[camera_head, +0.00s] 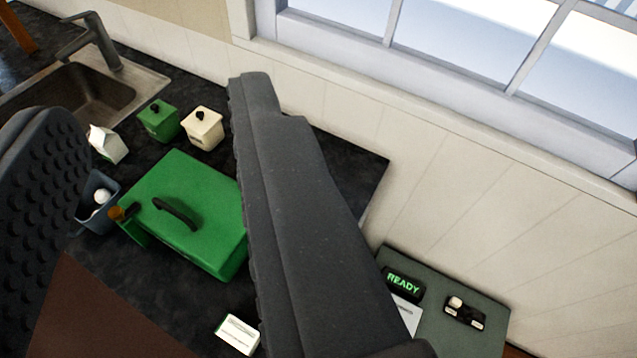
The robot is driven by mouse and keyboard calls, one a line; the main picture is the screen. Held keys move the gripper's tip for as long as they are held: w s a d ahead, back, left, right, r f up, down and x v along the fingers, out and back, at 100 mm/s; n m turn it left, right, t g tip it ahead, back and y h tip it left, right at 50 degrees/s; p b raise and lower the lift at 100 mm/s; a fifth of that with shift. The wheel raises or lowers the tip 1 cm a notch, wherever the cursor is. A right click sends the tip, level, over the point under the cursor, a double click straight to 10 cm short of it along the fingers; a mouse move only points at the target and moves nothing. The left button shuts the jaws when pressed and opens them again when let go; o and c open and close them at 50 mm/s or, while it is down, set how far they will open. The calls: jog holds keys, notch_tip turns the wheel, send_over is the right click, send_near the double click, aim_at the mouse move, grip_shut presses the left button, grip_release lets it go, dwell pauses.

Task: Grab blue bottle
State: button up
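I see no bottle that is clearly blue. My gripper (150,112) is open, with one dark ridged finger at the left edge and the other across the middle. Nothing is held between the fingers. A blue-grey open container (92,216) with a white round thing in it stands on the dark counter, just right of the left finger. The fingers hide parts of the counter, so a bottle behind them cannot be ruled out.
A green box with a black handle (190,222) lies between the fingers. A green canister (159,124), a cream canister (203,132) and a white carton (106,146) stand behind it, near the sink (85,92). A READY display (404,284) sits at lower right.

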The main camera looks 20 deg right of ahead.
jog(key=shift+a, duration=0.25)
jog(key=o, duration=0.5)
jog(key=shift+w, duration=0.15)
jog(key=w+d+f+h+p, duration=0.1)
jog(key=w+d+f+h, duration=0.1)
jog(key=w+d+f, duration=0.5)
jog(key=w+d+f+h+p, duration=0.1)
jog(key=w+d+f, duration=0.45)
jog(key=f, duration=0.45)
notch_tip(320, 180, down, 19)
jog(key=w+d+y+p, duration=0.2)
jog(key=y, duration=0.1)
jog(key=shift+g, duration=0.4)
jog(key=shift+x, duration=6.6)
